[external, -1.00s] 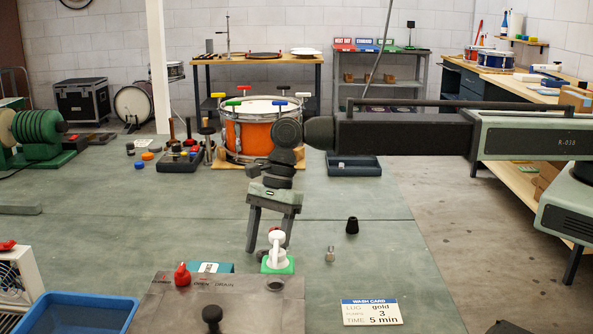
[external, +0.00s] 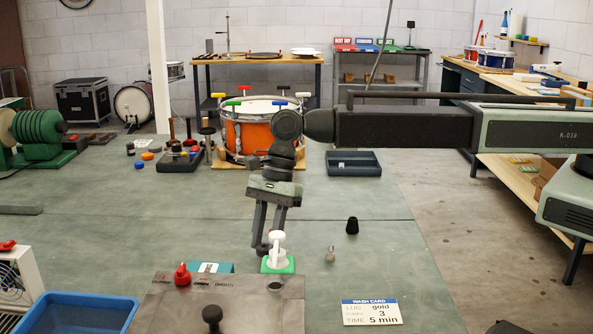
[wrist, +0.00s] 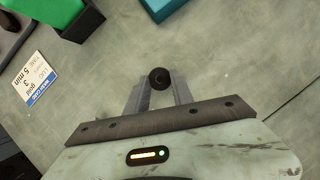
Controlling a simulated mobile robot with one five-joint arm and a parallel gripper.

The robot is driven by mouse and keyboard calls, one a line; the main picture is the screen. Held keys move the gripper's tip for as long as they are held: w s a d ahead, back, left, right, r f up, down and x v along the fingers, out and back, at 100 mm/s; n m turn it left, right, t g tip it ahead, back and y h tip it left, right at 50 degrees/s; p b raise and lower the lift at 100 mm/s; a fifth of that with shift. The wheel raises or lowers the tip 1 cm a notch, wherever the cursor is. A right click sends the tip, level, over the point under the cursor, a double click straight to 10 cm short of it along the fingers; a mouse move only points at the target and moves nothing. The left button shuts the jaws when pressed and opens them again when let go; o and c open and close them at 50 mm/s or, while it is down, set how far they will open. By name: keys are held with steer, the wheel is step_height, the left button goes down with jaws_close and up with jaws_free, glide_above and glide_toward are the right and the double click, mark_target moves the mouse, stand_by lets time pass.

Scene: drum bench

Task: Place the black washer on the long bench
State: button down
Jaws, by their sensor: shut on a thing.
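A long wooden-topped bench (external: 527,84) runs along the right side of the room.
A wash card (external: 370,312), a blue bin (external: 75,314) and a metal panel with a red knob (external: 182,274) are in front. An orange drum (external: 247,137) stands behind.

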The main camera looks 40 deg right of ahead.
step_height(320, 180, up, 3)
steer(key=shift+f+p, duration=0.1)
steer(key=shift+p, duration=1)
steer(key=s+d, duration=0.3)
steer(key=d, duration=0.1)
steer(key=s+d, duration=0.7)
steer(key=d, duration=0.1)
steer(key=shift+s+d+r, duration=0.1)
steer(key=shift+s+r, duration=0.1)
steer(key=shift+r, duration=0.15)
steer(key=w+a, duration=0.3)
steer(key=w+a+f, duration=0.1)
steer(key=w+a, duration=0.2)
steer(key=a, duration=0.1)
steer(key=w+a+b, duration=0.1)
steer(key=w+a, duration=0.2)
steer(key=a, duration=0.1)
steer(key=shift+w+a+f, duration=0.1)
steer(key=shift+w+f, duration=0.1)
steer(key=shift+w, duration=0.1)
steer(key=shift+w+a, duration=0.35)
steer(key=shift+a, duration=0.1)
step_height(320, 180, down, 4)
steer(key=b, duration=0.3)
steer(key=shift+r+b, duration=0.15)
steer(key=shift+b, duration=0.15)
steer(key=c, duration=1.1)
jaws_free()
